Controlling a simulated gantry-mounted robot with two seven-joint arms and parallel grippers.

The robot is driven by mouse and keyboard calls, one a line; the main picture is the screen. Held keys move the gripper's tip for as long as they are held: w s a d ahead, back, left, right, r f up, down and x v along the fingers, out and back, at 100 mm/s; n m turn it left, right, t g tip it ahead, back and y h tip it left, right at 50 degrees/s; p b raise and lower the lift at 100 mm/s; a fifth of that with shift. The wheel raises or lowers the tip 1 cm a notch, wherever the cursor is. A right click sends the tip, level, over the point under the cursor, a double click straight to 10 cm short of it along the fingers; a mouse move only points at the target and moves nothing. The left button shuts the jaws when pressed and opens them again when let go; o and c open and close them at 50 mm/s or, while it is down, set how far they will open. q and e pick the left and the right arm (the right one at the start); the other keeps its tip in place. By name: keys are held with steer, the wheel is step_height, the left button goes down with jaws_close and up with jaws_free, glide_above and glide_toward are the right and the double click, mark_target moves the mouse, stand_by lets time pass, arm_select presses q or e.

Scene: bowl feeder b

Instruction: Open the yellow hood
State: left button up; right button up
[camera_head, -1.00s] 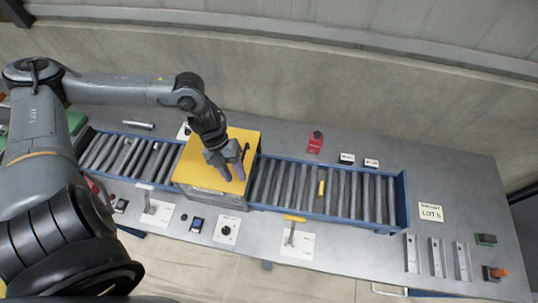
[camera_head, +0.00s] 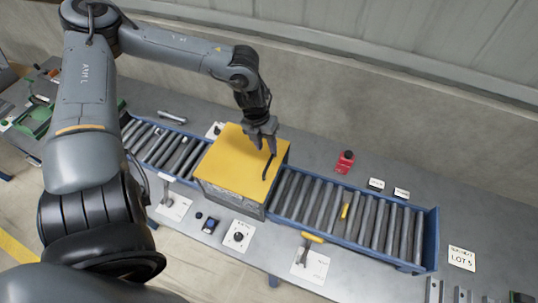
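The yellow hood (camera_head: 232,160) is a box-like cover with a yellow top and grey sides, standing over the roller conveyor; it looks closed. A dark bar handle (camera_head: 267,168) shows on the right part of its top. My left gripper (camera_head: 265,146) points down over the hood's back right part, at the far end of the handle. Its two fingers look apart. Whether they touch the handle or the hood I cannot tell. My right gripper is not in view.
Roller conveyor sections (camera_head: 350,212) with blue side rails run left and right of the hood. A lever with a yellow grip (camera_head: 312,237) stands in front. A red object (camera_head: 345,161) and small labels lie behind. A wall closes off the back.

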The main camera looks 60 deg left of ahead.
mark_target(270, 159)
arm_select(q)
steer(key=shift+w+d+f+b, duration=0.15)
steer(key=shift+f+b, duration=0.05)
steer(key=shift+f, duration=0.7)
steer(key=shift+w+d+f+b, duration=0.1)
steer(key=shift+f+b, duration=0.1)
steer(key=shift+f, duration=0.7)
steer(key=shift+w+d+f+b, duration=0.15)
steer(key=shift+f+b, duration=0.05)
steer(key=shift+f, duration=0.7)
jaws_close()
